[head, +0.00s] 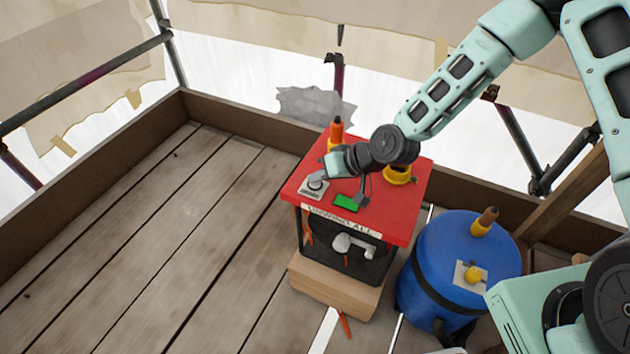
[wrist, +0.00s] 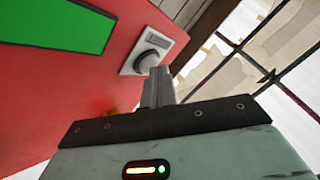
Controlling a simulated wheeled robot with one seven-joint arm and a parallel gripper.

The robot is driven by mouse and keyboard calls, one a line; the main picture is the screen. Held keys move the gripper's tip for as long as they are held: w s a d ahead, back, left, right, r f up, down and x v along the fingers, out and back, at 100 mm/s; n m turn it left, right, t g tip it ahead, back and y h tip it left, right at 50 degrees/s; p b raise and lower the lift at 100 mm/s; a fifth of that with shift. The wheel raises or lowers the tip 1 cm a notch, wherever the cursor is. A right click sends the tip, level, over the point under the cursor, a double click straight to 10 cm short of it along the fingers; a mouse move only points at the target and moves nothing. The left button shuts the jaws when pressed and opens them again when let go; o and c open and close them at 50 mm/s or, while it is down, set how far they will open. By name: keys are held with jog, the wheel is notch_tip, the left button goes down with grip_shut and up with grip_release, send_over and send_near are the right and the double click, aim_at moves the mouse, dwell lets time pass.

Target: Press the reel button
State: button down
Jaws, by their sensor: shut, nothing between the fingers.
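The reel button is a round grey knob on a pale square plate (head: 314,188) at the left front of a red box top (head: 375,215). It also shows in the wrist view as a grey button (wrist: 152,58) on its plate. My gripper (head: 318,182) is shut and empty. Its fingertips (wrist: 157,72) reach over the lower part of the button in the wrist view. I cannot tell whether they touch it. A green panel (head: 346,203) lies to the right of the button on the red top, and it fills the upper left of the wrist view (wrist: 65,25).
An orange-tipped post (head: 337,130) and a yellow holder (head: 398,175) stand on the back of the red top. A blue barrel (head: 455,265) with yellow fittings stands to the right. The plank floor (head: 140,240) at left is clear, edged by brown boards and scaffold poles.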

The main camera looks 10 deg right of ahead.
aim_at(320, 185)
jog(key=shift+r+p, duration=0.65)
jog(key=shift+r, duration=0.15)
jog(key=shift+r+p, duration=2)
jog(key=shift+r, duration=0.5)
